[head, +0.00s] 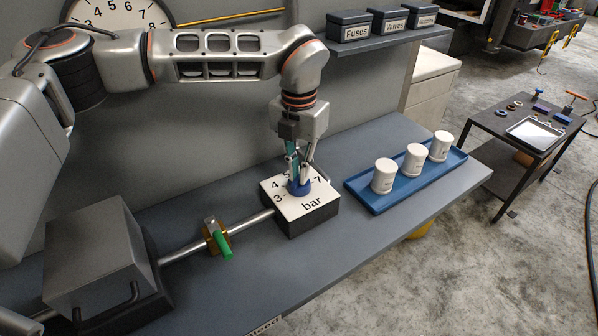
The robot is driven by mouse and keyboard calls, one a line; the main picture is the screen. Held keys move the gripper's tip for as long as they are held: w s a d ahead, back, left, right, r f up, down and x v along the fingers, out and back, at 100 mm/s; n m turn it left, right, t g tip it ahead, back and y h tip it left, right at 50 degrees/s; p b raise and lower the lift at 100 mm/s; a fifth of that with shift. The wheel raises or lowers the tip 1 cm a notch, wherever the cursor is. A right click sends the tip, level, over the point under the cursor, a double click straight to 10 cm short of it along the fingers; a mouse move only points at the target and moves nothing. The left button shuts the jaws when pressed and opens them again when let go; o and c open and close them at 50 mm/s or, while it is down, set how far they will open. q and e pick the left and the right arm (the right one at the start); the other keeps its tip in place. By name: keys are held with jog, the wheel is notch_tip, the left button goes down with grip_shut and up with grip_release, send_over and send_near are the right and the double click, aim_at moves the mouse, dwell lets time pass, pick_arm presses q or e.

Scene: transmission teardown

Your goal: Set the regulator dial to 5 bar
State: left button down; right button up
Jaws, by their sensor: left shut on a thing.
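The regulator (290,222) is a dark box with a white top face on the grey bench. The blue dial knob (300,189) sits in the middle of that face. My left gripper (299,178) reaches down from above and is shut on the knob. The gripper hides part of the scale and the dial's pointer, so I cannot tell which number it points to. My right gripper is not in view.
A pipe joins the regulator to a grey box (95,245) past a brass valve with a green handle (224,245). A blue tray (395,195) with three white cups stands to the right. Labelled bins (385,25) sit on a shelf behind.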

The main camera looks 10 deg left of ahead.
pick_arm(q)
jog(key=n, duration=0.3)
jog(key=shift+n, duration=0.4)
jog(key=n+b, duration=0.1)
jog(key=n, duration=0.2)
jog(key=shift+r+n, duration=0.1)
jog(key=shift+n, duration=0.2)
jog(key=n, duration=0.3)
jog(key=shift+w+n, duration=0.1)
jog(key=shift+n, duration=0.8)
jog(key=c, duration=2.2)
grip_release()
jog(key=shift+o, duration=0.2)
